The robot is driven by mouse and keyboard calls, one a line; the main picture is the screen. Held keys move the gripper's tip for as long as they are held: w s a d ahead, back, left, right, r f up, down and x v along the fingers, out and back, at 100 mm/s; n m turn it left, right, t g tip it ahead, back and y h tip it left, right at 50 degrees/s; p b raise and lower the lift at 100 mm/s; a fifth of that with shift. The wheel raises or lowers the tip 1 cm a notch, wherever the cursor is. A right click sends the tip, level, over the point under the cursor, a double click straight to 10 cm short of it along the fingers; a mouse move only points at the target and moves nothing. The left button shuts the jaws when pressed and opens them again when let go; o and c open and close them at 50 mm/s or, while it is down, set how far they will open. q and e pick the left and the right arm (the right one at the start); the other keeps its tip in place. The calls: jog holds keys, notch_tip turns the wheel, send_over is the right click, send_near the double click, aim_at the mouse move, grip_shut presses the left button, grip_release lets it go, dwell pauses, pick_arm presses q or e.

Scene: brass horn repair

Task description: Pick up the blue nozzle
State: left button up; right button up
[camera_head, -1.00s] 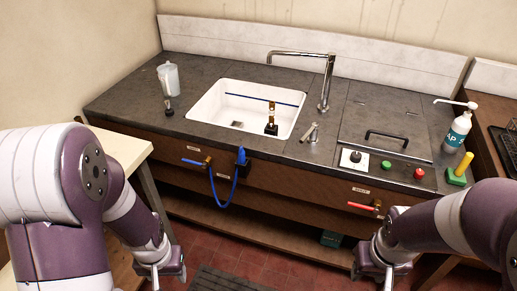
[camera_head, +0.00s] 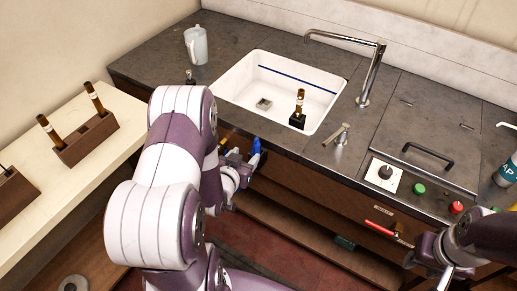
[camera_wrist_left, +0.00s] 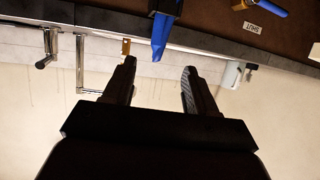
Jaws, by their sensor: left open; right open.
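The blue nozzle (camera_head: 255,148) sits at the front edge of the counter, just below the sink. It also shows in the left wrist view (camera_wrist_left: 161,36), between and beyond the fingertips. My left gripper (camera_head: 236,164) is open and close to the nozzle, on its left side; the fingers in the wrist view (camera_wrist_left: 158,72) hold nothing. The blue hose is mostly hidden behind my left arm. My right gripper (camera_head: 443,262) is open and empty at the lower right, near the red-handled valve (camera_head: 385,229).
A white sink (camera_head: 256,72) holds a brass part in a black block (camera_head: 298,112). A tall faucet (camera_head: 372,75) and a small lever (camera_head: 341,135) stand beside it. A jug (camera_head: 196,45) is on the counter. Wooden racks (camera_head: 88,140) sit on the left bench.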

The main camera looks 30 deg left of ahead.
aim_at(255, 145)
pick_arm(q)
jog(key=x, duration=0.8)
jog(key=shift+w+d+p, duration=0.15)
jog(key=shift+w+p, duration=0.2)
jog(key=shift+s, duration=0.15)
grip_shut()
